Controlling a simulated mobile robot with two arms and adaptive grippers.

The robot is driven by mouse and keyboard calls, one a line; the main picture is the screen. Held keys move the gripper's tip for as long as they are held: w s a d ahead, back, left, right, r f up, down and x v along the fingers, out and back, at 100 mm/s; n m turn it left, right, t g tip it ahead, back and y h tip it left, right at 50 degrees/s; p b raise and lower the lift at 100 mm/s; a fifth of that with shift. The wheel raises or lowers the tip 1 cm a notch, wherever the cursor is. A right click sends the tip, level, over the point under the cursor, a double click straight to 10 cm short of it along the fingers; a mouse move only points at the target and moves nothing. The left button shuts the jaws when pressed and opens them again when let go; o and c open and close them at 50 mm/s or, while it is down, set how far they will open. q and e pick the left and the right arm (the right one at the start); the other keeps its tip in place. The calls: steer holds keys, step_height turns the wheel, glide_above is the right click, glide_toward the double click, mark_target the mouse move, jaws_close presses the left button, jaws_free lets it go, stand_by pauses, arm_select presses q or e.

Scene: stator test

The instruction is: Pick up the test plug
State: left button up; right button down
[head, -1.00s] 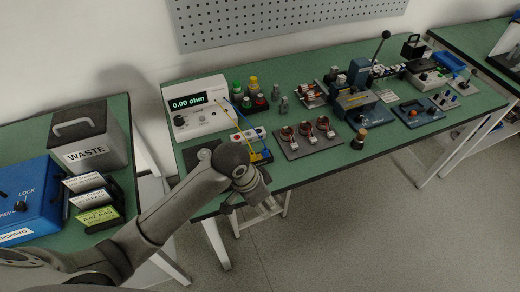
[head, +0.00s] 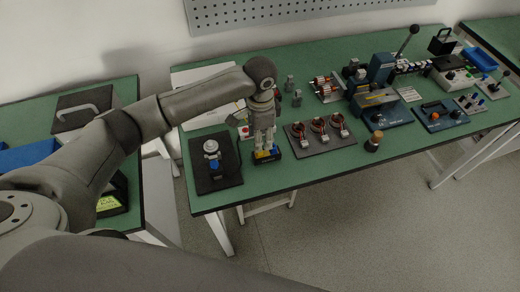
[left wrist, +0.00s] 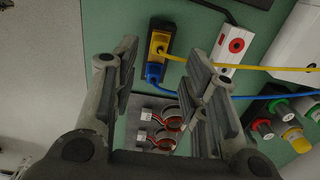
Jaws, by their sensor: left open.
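Two test plugs, a yellow plug (left wrist: 159,44) and a blue plug (left wrist: 154,72), sit side by side at a small black holder (left wrist: 176,32) in the left wrist view. Each has a cable of its own colour running right. Which one the task means is not clear. In the head view the holder (head: 267,158) stands near the table's front edge, with the plugs partly hidden by my fingers. My left gripper (head: 264,143) points down just above it. In the wrist view its open fingers (left wrist: 163,70) are on either side of the plugs, with nothing gripped. My right gripper is not in view.
Three copper-wound stators (head: 319,129) on a grey plate lie right of the holder. A dark pad (head: 205,180) with a metal fixture lies left. A white block with a red mark (left wrist: 234,46) is close beside the holder.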

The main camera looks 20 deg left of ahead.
mark_target(260, 154)
arm_select(q)
steer(key=shift+f, duration=0.45)
step_height(260, 154, down, 5)
steer(key=shift+s+a+r+p, duration=0.1)
steer(key=shift+p, duration=0.8)
steer(key=shift+f, duration=0.35)
jaws_close()
